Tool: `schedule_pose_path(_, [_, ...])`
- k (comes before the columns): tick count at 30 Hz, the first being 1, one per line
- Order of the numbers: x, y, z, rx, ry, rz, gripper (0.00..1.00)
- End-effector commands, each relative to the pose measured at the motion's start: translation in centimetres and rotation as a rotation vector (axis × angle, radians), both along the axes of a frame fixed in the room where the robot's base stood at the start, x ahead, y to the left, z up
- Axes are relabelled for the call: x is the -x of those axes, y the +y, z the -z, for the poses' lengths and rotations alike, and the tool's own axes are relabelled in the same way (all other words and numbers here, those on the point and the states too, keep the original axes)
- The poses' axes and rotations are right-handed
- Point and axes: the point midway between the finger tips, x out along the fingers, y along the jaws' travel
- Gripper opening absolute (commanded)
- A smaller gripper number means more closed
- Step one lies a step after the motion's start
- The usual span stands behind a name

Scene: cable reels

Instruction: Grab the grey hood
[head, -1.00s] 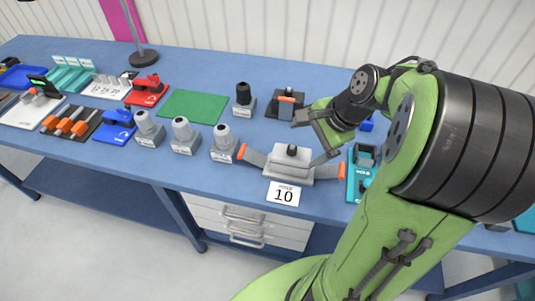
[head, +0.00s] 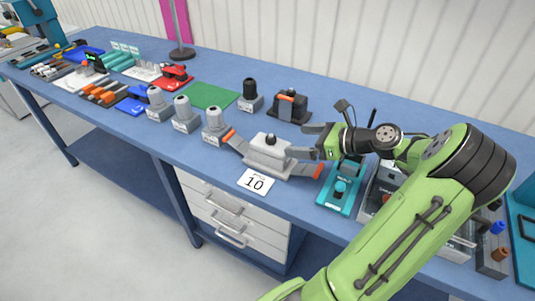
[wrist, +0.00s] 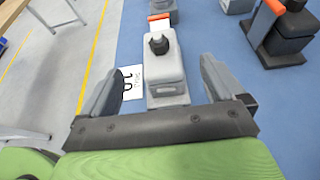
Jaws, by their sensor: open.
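The light grey hood (head: 268,158) with a black knob on top stands near the front edge of the blue table. A grey lever with an orange end spreads out on either side of it. My gripper (head: 303,141) is open, just right of the hood, with its fingers pointing left towards it. In the wrist view the grey hood (wrist: 166,70) lies ahead, lined up between the open fingers of my gripper (wrist: 163,75). Nothing is held.
A "10" card (head: 255,183) lies in front of the hood. Several grey capped pieces (head: 214,128) stand to its left. A black hood with an orange lever (head: 290,106) is behind. A teal fixture (head: 341,188) and a clear bin (head: 380,197) are at right.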

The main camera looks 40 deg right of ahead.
Motion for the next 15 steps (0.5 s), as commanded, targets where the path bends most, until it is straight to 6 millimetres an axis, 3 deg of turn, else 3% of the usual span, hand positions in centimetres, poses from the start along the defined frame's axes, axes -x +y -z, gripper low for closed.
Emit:
schedule_pose_path(4, [-3.1,1.2,1.8,0.002,0.001,-0.005,0.96])
schedule_pose_path(11, [-5.2,1.9,2.6,0.002,0.001,-0.001,0.96])
schedule_pose_path(15, [-7.4,2.9,3.7,0.003,0.0,-0.003,0.96])
